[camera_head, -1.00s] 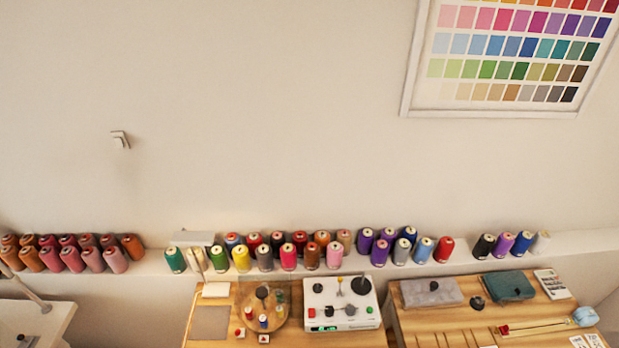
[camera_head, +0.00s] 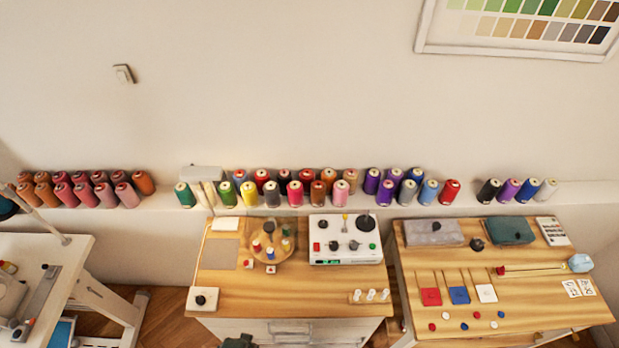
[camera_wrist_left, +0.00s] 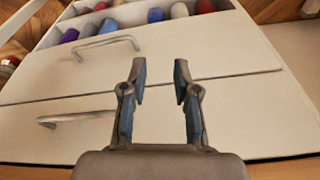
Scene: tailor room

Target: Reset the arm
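My left gripper (camera_wrist_left: 160,85) shows in the left wrist view, with its two blue-padded fingers apart and nothing between them. Beyond it are white drawer fronts (camera_wrist_left: 200,55) with metal handles. The fingers look apart from the fronts, though the exact gap is hard to judge. A compartment at the top of that view holds several coloured spools (camera_wrist_left: 155,15). In the head view a small dark shape (camera_head: 240,342) shows at the bottom edge in front of the middle table; I cannot tell what it is. My right gripper is not in view.
The middle wooden table (camera_head: 240,290) bears a white control box (camera_head: 345,252) and a round spool stand (camera_head: 265,247). The right table (camera_head: 430,265) bears coloured squares, buttons and cases. A white table (camera_head: 55,250) with a machine stands left. Thread cones line the wall ledge.

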